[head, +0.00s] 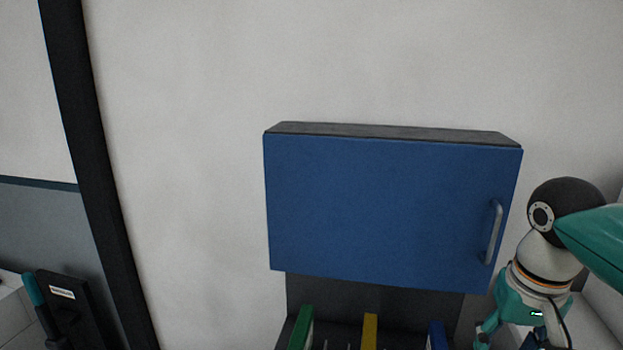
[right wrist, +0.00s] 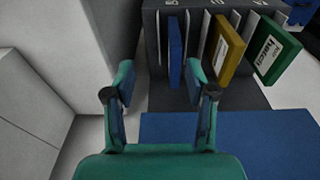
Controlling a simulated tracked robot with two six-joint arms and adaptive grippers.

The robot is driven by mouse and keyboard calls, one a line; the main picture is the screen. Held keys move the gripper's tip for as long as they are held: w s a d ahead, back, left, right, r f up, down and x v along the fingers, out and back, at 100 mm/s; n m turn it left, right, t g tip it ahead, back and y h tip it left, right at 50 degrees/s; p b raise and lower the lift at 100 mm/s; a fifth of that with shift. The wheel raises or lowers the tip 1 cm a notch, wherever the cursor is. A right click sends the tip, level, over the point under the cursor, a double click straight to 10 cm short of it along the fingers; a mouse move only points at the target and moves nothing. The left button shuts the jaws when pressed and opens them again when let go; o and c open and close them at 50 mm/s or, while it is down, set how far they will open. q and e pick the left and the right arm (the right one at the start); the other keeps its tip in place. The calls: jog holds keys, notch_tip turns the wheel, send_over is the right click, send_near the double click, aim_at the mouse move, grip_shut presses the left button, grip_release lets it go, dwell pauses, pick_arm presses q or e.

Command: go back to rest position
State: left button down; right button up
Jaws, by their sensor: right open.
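My right gripper shows in the right wrist view (right wrist: 160,88), its two teal and black fingers spread apart with nothing between them. In the head view my right arm comes in from the right edge, and the gripper (head: 500,318) hangs near the lower right corner of the blue cabinet door, partly cut off by the bottom edge. A gap of wall shows between the arm and the door's handle. My left gripper is not in view.
A black post (head: 95,170) stands at the left.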

jog(key=w+a+f+n+y+b, duration=0.1)
jog(key=a+f+b, duration=0.15)
jog(key=f, duration=0.75)
jog(key=w+a+f+y+b, duration=0.15)
jog(key=a+f, duration=0.25)
jog(key=f, duration=0.6)
jog(key=w+a+f+n+b, duration=0.1)
jog(key=w+a+f, duration=0.15)
jog(key=f, duration=0.75)
pick_arm(q)
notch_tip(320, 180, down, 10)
jog(key=b, duration=0.5)
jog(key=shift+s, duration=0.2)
pick_arm(e)
jog(key=s+a+f, duration=0.2)
jog(key=s+f, duration=0.3)
jog(key=f, duration=0.4)
jog(key=s+a+f+y, duration=0.1)
jog(key=s+a+f, duration=0.1)
jog(key=s+f, duration=0.4)
jog(key=s+a+f+m+y, duration=0.1)
jog(key=s+f, duration=0.5)
jog(key=f, duration=0.6)
jog(key=shift+s+a+f+g, duration=0.2)
jog(key=shift+a+f+g, duration=0.15)
jog(key=shift+a, duration=0.4)
